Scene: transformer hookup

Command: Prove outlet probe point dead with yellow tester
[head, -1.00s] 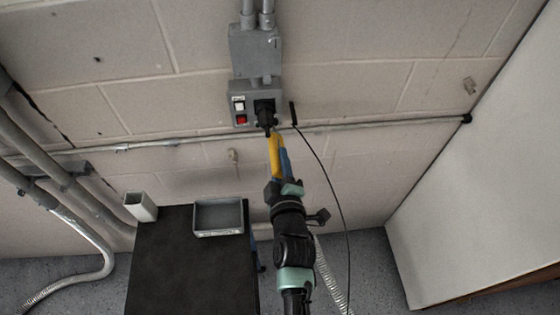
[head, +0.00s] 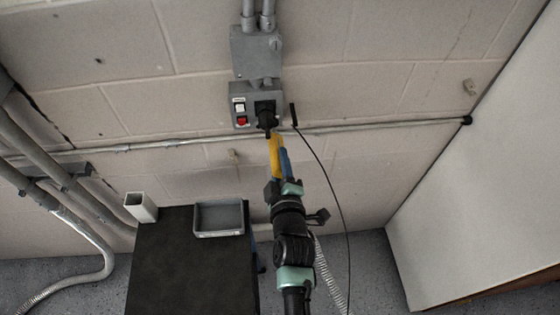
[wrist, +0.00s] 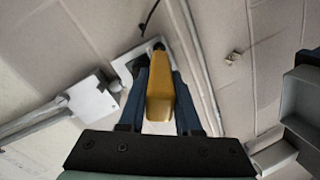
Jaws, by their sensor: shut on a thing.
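The yellow tester (head: 275,150) is upright in the head view, its tip pointing up at the black outlet (head: 265,110) on the grey wall box (head: 241,90). I cannot tell whether the tip touches the outlet or is just short of it. My gripper (head: 282,160) is shut on the tester. In the wrist view the yellow tester (wrist: 158,92) stands between the blue fingers of my gripper (wrist: 160,105), and its dark tip shows just past it. The probe point itself is hidden or too small to make out.
Beside the outlet are a white switch (head: 239,106) and a red one (head: 242,121). A black probe (head: 293,114) with a thin cable hangs to the right. A conduit crosses the wall.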

